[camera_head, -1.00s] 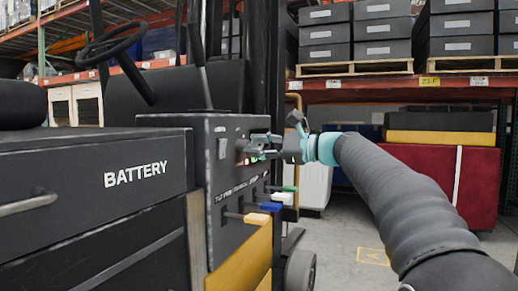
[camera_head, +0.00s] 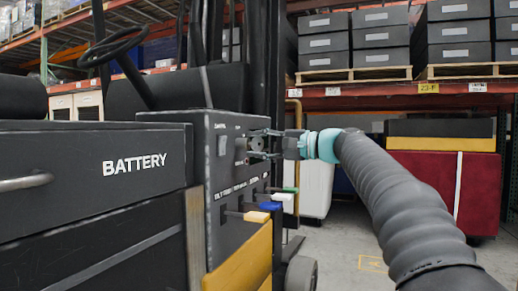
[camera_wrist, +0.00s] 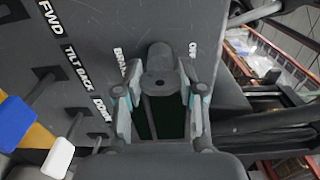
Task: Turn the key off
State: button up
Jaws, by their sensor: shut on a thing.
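The dark grey key (camera_wrist: 157,62) stands out from the forklift's control panel (camera_head: 222,185). In the wrist view it sits between the two fingers of my gripper (camera_wrist: 159,82), which are shut on it from both sides. In the head view my gripper (camera_head: 262,146) reaches the panel's upper right part from the right. The fingers hide most of the key there, and its exact turn is hard to tell. No lit lamp shows on the panel now.
Below the key, levers with orange (camera_head: 257,217), blue (camera_head: 263,206), white and green ends stick out from the panel. A steering wheel (camera_head: 122,43) and mast stand behind.

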jog(key=shift+n, duration=0.4)
jog(key=o, duration=1.2)
jog(key=shift+c, duration=0.2)
jog(key=v, duration=1.2)
